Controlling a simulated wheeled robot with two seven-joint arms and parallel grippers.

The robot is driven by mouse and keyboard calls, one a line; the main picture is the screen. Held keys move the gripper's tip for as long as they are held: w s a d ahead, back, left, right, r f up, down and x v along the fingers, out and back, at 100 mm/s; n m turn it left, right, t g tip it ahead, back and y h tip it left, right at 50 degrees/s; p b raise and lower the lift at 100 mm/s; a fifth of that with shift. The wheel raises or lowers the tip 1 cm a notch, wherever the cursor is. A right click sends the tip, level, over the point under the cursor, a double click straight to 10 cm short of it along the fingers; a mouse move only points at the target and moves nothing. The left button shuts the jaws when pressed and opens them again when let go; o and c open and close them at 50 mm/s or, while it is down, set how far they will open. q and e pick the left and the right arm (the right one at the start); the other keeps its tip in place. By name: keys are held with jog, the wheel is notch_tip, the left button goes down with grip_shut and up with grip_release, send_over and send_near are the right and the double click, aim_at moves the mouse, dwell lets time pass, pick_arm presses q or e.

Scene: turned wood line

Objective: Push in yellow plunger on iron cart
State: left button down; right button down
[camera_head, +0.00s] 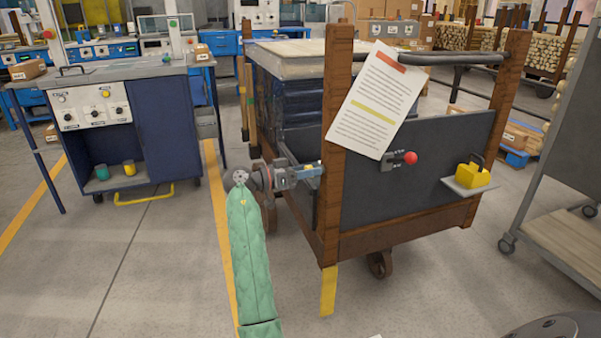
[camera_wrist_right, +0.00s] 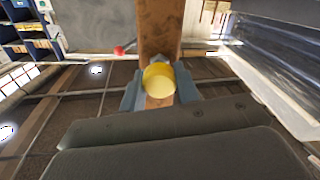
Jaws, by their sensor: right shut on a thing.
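The iron cart (camera_head: 440,185) stands at centre right, with a dark panel between rusty brown posts. My right gripper (camera_head: 312,170), on the green-sleeved arm, is at the cart's near left post (camera_head: 338,110). In the right wrist view the yellow plunger (camera_wrist_right: 158,80) is a short round yellow cylinder, its end towards the camera. It sits between the blue-grey fingers (camera_wrist_right: 159,95), which are shut on it, in front of the brown post (camera_wrist_right: 160,30). In the head view the plunger is hidden by the gripper. My left gripper is not in view.
A blue workbench (camera_head: 165,135) stands left. A grey trolley (camera_head: 565,150) stands right.

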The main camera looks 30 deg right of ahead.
jog(key=shift+d, duration=0.4)
jog(key=shift+a+r, duration=0.1)
jog(key=c, duration=1.4)
grip_release()
jog(key=shift+c, duration=0.2)
jog(key=o, duration=0.4)
jog(key=shift+s+d, duration=0.1)
jog(key=shift+d, duration=0.1)
jog(key=shift+a, duration=0.1)
jog(key=b+v, duration=0.1)
jog(key=v, duration=0.6)
jog(key=shift+a, duration=0.35)
